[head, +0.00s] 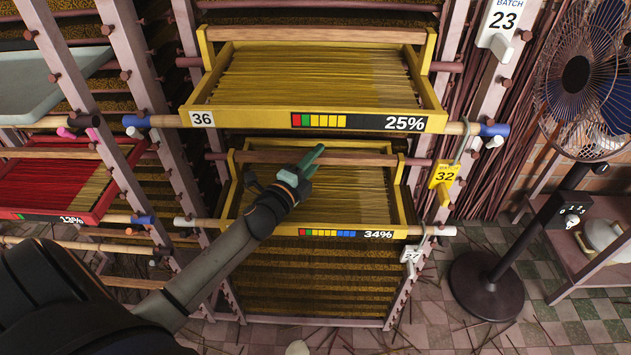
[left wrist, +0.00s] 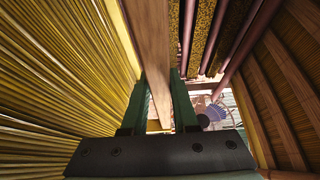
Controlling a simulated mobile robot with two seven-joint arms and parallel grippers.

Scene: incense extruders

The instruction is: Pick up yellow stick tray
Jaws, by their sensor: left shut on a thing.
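The lower yellow stick tray (head: 404,205), labelled 34%, holds many thin yellow sticks and sits in the wooden rack. Another yellow stick tray (head: 437,95), labelled 36 and 25%, is in the rack above it. My left gripper (head: 309,166), with green fingers, reaches over the lower tray towards its back wooden bar. In the left wrist view the fingers (left wrist: 160,100) stand either side of the wooden bar (left wrist: 150,45), shut on it, with sticks to the left. My arm hides part of the lower tray's left side. My right gripper is not in view.
A red tray (head: 100,212) labelled 13% sits at left, below a grey tray (head: 80,85). Rack posts (head: 131,55) flank the trays. A yellow 32 tag (head: 443,180) hangs at right. A blue fan (head: 487,285) stands on the tiled floor.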

